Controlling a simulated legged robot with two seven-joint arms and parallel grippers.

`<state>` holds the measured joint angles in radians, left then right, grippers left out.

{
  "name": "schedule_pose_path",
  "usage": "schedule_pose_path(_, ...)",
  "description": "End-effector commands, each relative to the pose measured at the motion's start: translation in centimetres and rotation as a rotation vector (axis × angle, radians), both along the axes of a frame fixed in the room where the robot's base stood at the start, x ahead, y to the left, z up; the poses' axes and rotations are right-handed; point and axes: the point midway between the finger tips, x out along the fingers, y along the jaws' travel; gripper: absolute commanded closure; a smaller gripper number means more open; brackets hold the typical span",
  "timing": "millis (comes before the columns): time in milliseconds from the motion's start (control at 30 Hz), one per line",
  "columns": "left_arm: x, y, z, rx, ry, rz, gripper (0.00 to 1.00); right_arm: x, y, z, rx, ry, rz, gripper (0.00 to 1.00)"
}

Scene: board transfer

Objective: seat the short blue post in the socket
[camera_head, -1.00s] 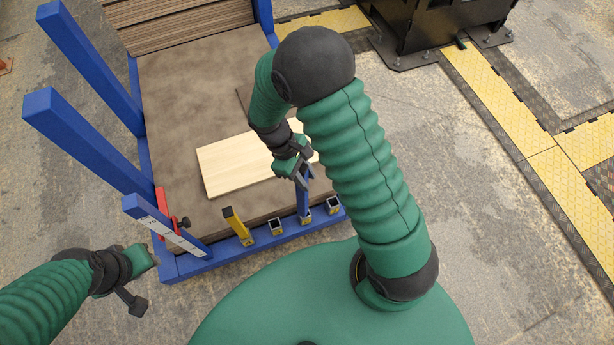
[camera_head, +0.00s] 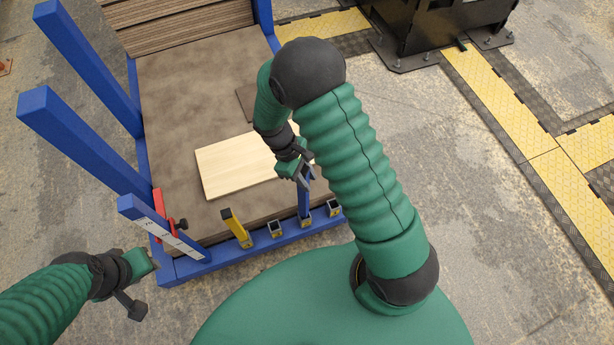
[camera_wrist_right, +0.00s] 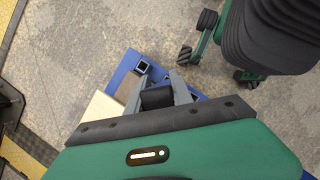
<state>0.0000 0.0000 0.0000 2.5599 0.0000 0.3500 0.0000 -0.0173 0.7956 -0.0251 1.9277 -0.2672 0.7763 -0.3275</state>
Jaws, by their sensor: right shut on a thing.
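The short blue post (camera_head: 304,201) stands about upright near the right end of the front blue rail. My right gripper (camera_head: 304,178) is shut on its upper part. The post's lower end is at the middle one of three small square sockets (camera_head: 306,222); I cannot tell how deep it sits. In the right wrist view, my right gripper's grey fingers (camera_wrist_right: 156,84) stand on both sides of a dark block, and the rail is beyond. My left gripper (camera_head: 140,282) hangs left of the rail, away from the post; its jaw state is unclear.
Other sockets (camera_head: 275,229) (camera_head: 334,208) flank the post. A pale board (camera_head: 235,165) lies on the brown deck (camera_head: 190,95). Tall blue posts (camera_head: 85,145) and a red clamp (camera_head: 160,207) stand at the left.

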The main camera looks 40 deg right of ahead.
Motion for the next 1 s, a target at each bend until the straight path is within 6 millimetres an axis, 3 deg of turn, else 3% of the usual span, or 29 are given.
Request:
schedule_pose_path(133,0.0,0.0,0.0,0.000,0.000,0.000,0.64,0.0,0.0,-0.2,-0.001,0.000,0.000,1.00)
schedule_pose_path(167,0.0,0.0,0.0,0.000,0.000,0.000,0.64,0.0,0.0,-0.2,0.000,0.000,0.000,0.72)
schedule_pose_path(333,0.0,0.0,0.0,0.000,0.000,0.000,0.64,0.0,0.0,-0.2,0.000,0.000,0.000,0.51)
schedule_pose_path(667,0.0,0.0,0.1,0.000,0.000,0.000,0.64,0.0,0.0,0.2,0.001,-0.001,0.000,0.51)
schedule_pose_path(767,0.0,0.0,0.5,0.000,0.000,0.000,0.64,0.2,0.1,1.7,0.000,-0.002,-0.001,0.51)
schedule_pose_path(1000,0.0,0.0,2.7,0.000,0.000,0.000,0.64,2.4,1.4,7.8,0.001,-0.004,0.001,0.51)
